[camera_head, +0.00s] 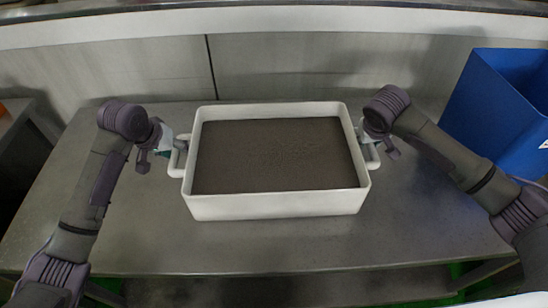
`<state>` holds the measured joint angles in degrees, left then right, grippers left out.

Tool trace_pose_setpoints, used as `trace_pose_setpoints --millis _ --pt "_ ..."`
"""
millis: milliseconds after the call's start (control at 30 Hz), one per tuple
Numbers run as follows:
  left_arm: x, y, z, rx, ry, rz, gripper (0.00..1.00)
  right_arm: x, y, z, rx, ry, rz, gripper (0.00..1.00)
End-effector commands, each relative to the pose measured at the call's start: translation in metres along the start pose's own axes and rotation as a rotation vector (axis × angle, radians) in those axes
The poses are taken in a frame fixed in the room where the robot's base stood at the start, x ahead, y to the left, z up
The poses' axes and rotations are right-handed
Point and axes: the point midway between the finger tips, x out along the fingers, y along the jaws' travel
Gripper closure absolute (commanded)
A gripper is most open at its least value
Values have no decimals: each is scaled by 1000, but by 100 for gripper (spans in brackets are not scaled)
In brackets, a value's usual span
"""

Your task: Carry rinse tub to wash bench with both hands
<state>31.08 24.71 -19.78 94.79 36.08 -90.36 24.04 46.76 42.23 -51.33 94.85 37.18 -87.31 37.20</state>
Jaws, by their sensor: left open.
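The rinse tub (272,206) is a white rectangular tub with a dark, flat brown-grey fill. It sits level on a grey metal bench (130,225) in the head view and has a white handle on each short side. My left gripper (160,150) is at the left handle (177,160), open; its fingers are partly hidden beside the handle. My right gripper (372,142) is at the right handle (373,158), and its fingers are mostly hidden, so I cannot tell if it grips the handle.
A blue bin (490,105) stands at the right, beyond my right arm. A pale wall panel (290,68) rises behind the bench. The bench top is bare in front of the tub and on both sides. Another grey surface (15,120) shows at the far left.

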Motion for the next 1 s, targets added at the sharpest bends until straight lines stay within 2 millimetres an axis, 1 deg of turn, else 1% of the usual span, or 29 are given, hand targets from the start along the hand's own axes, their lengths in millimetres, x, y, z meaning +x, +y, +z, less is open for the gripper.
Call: trace_pose_setpoints --millis 100,333,367,400,533,567,633,667,1000 --pt "4 0 0 0 -1 0 48 3 0 0 0 -1 1 65" --pt "4 0 0 0 -1 0 48 4 0 0 0 -1 1 65" --pt "4 0 0 0 -1 0 52 4 0 0 0 0 1 68" --pt "4 0 0 1 -1 0 58 4 0 0 0 0 1 75" --pt "4 0 0 0 -1 0 80 3 0 0 0 0 1 97" --pt "4 0 0 0 -1 0 85 3 0 0 0 0 1 100" --pt "3 0 0 0 -1 0 97 3 0 0 0 0 1 100" --pt "3 0 0 1 -1 0 100 3 0 0 0 0 1 100" --pt "3 0 0 0 0 0 100 3 0 0 1 0 1 100"
